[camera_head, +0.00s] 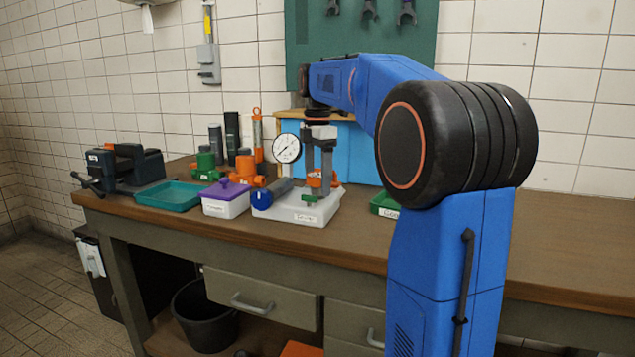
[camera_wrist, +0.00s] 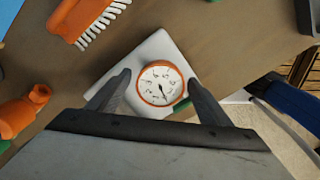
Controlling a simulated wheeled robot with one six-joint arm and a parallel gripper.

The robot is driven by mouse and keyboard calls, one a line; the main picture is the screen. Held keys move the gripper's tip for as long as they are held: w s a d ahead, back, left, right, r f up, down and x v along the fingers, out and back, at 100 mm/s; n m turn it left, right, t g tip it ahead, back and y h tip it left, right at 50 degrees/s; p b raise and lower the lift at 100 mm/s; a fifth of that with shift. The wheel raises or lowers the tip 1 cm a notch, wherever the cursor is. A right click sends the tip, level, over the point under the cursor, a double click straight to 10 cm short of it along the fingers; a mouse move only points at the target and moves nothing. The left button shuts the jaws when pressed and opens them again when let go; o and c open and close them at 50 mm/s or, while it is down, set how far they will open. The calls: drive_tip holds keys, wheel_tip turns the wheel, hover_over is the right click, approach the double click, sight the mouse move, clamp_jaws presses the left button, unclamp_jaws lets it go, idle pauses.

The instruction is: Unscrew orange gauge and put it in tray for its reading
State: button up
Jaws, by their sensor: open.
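The orange gauge (camera_wrist: 158,84) has an orange rim and a white dial facing up in the wrist view. Its thin needle points to the lower right of the picture; the numbers are too small to read. It stands over a white base (camera_wrist: 117,98). In the head view the orange gauge (camera_head: 318,181) is partly hidden by my gripper (camera_head: 317,170), which points straight down over it. In the wrist view my gripper (camera_wrist: 158,79) is open, one finger on each side of the gauge, with small gaps visible. A green tray (camera_head: 384,204) with a partly hidden label sits right of the base.
A teal tray (camera_head: 170,195), a white box with a purple lid (camera_head: 226,197) and a vise (camera_head: 122,165) stand to the left. A white-faced gauge (camera_head: 287,148) stands close behind my gripper. An orange brush (camera_wrist: 88,18) lies near the base. The bench's right side is clear.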

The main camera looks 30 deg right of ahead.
sight(318, 175)
drive_tip(key=shift+f, duration=0.4)
drive_tip(key=c, duration=1.3)
drive_tip(key=n, duration=0.5)
drive_tip(key=shift+n, duration=0.4)
drive_tip(key=shift+r, duration=0.9)
drive_tip(key=shift+r, duration=1.95)
